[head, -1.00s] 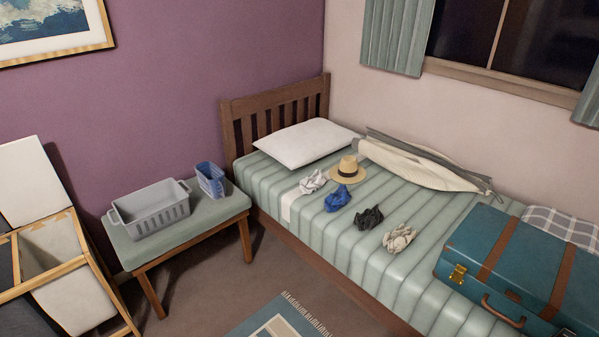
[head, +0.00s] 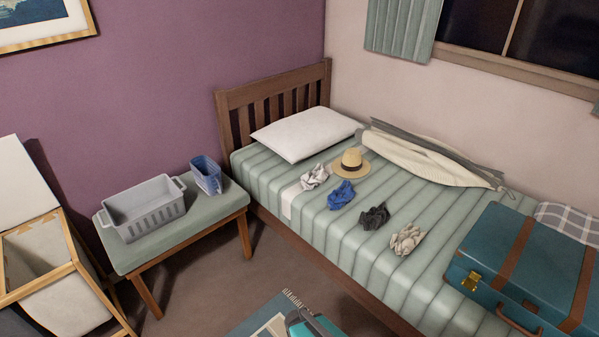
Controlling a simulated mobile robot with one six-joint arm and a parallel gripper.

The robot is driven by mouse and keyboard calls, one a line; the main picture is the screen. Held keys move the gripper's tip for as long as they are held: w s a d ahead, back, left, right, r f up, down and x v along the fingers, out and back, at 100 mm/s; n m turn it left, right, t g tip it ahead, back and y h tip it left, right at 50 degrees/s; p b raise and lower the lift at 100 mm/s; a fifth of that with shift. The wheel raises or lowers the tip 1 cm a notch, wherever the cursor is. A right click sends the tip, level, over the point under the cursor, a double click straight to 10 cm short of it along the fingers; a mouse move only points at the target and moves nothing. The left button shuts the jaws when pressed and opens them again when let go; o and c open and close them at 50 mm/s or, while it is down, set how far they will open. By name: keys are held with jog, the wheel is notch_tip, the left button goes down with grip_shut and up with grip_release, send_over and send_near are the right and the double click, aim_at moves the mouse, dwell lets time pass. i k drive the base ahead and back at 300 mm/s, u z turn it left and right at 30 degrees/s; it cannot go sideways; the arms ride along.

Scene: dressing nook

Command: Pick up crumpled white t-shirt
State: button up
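The crumpled white t-shirt (head: 315,177) lies in a small heap on the green striped bed (head: 400,285), just in front of the pillow. It is close to the left of the straw hat (head: 351,164) and behind a crumpled blue cloth (head: 342,194). A teal and grey piece, apparently of my arm, shows at the bottom edge, well in front of the bed. My gripper's fingers are not in view.
Crumpled dark (head: 375,216) and beige (head: 407,239) cloths lie nearer on the bed. A teal suitcase (head: 525,265) is at right, a long pale bag (head: 425,163) behind. A grey basket (head: 145,208) and blue basket (head: 206,175) stand on a bench (head: 178,240).

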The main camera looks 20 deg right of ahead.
aim_at(317, 177)
jog(key=u, duration=0.75)
jog(key=i, duration=1.15)
jog(key=u, duration=0.45)
